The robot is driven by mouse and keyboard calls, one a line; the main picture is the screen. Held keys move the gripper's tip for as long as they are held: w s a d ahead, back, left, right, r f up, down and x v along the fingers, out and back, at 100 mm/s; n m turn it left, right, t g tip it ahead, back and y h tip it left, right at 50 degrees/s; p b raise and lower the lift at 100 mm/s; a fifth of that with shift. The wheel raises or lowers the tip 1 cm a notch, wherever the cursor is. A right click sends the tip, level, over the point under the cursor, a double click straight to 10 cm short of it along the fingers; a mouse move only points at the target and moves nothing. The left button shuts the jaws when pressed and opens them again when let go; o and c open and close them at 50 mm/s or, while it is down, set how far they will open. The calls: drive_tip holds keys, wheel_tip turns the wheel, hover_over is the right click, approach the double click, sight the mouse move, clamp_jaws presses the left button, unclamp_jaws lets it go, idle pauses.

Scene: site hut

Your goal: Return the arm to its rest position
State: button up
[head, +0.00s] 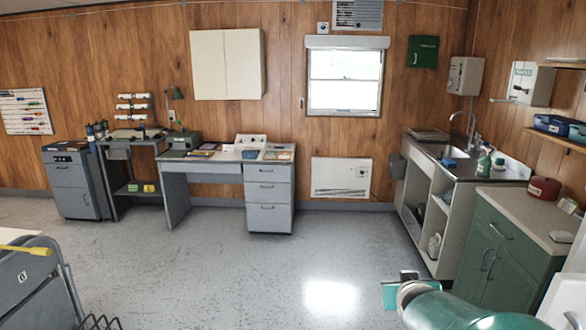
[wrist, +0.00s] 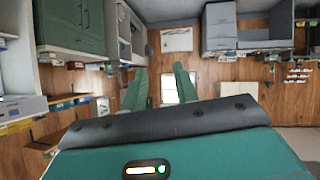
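My arm reaches in from the bottom right of the head view, a green rounded link with my gripper (head: 405,287) at its far end, over the floor in front of the green cabinet. In the wrist view, which shows the room upside down, the two green fingers of my gripper (wrist: 160,72) stand apart. Nothing is between them; the wall and window show through the gap. The rest of the arm is cut off by the head view's edge.
A green cabinet (head: 500,251) and sink counter (head: 466,166) line the right side. A grey desk (head: 215,166) stands at the back wall. Folded grey chairs (head: 35,285) are at bottom left. The middle floor (head: 240,265) is clear.

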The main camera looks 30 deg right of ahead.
drive_tip(key=a+r+n+g+y, duration=0.1)
drive_tip(key=a+y, duration=0.1)
drive_tip(key=a, duration=0.7)
drive_tip(key=a+r+n+y, duration=0.2)
drive_tip(key=a, duration=0.7)
drive_tip(key=s+a+n+g+y, duration=0.1)
drive_tip(key=s+a, duration=0.2)
drive_tip(key=a, duration=0.4)
drive_tip(key=s+a+n+g+y, duration=0.1)
drive_tip(key=s+a+y, duration=0.1)
drive_tip(key=s+a, duration=0.2)
drive_tip(key=a, duration=0.3)
drive_tip(key=shift+r+n, duration=0.2)
drive_tip(key=shift+n, duration=0.2)
drive_tip(key=shift+d, duration=0.25)
